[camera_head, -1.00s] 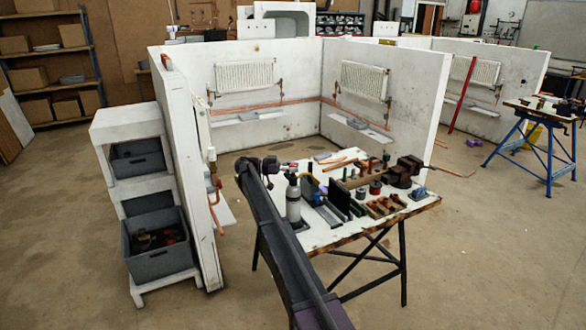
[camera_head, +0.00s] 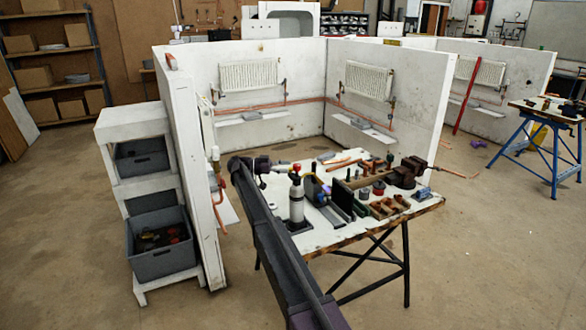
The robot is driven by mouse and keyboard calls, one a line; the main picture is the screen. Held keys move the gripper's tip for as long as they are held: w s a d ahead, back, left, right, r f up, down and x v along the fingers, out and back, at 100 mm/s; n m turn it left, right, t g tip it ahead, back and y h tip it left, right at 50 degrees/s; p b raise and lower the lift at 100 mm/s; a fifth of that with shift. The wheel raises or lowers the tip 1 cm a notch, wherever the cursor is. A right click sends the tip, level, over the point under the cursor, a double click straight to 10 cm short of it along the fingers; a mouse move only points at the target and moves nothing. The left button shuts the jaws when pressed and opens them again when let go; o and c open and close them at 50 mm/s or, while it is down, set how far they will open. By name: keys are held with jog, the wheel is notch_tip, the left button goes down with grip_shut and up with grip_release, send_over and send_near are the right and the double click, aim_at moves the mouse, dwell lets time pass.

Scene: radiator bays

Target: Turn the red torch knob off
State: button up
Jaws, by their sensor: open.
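The torch (camera_head: 296,203) is a grey-white cylinder with a dark top, standing upright at the near left of the worktable. Its small red knob (camera_head: 296,168) shows at the top. My arm rises from the bottom of the view and bends at its upper end.
The worktable (camera_head: 313,237) holds a dark upright plate (camera_head: 342,198), several tools and fittings, and a vise (camera_head: 406,173). White partition walls (camera_head: 265,110) with radiators stand behind. A white shelf unit (camera_head: 128,122) with grey bins stands left.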

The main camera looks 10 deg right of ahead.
jog(key=shift+w+a, duration=0.15)
jog(key=shift+a, duration=0.65)
jog(key=shift+w+a, duration=0.1)
jog(key=shift+a, duration=0.65)
